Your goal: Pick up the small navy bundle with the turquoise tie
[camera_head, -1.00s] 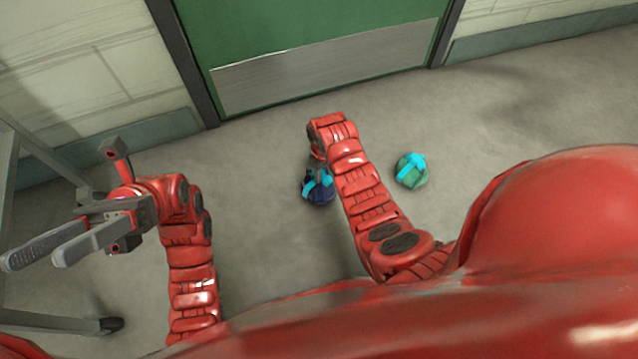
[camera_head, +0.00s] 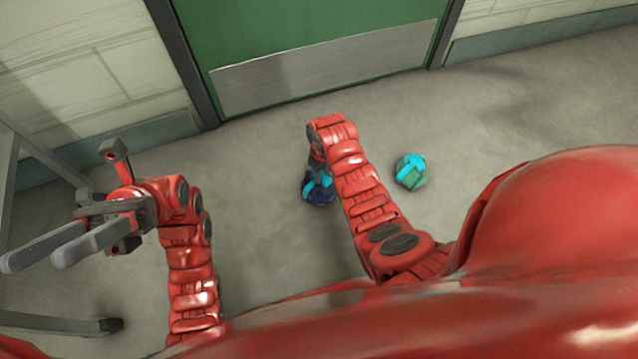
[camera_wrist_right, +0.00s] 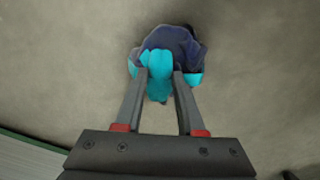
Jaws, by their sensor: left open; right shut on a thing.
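The small navy bundle with the turquoise tie (camera_head: 318,190) is on the grey floor in the head view, partly hidden by my right arm. In the right wrist view the navy bundle (camera_wrist_right: 172,42) lies at the fingertips of my right gripper (camera_wrist_right: 160,80). The fingers are shut on its turquoise tie, one on each side of the knot. In the head view my right gripper is hidden behind its own arm. My left gripper (camera_head: 45,250) is open and empty at the far left, well away from the bundle.
A green bundle with a turquoise tie (camera_head: 411,172) sits on the floor right of my right arm. A green door with a metal kick plate (camera_head: 325,68) stands behind. A grey metal frame (camera_head: 45,155) stands at the left. The floor between is clear.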

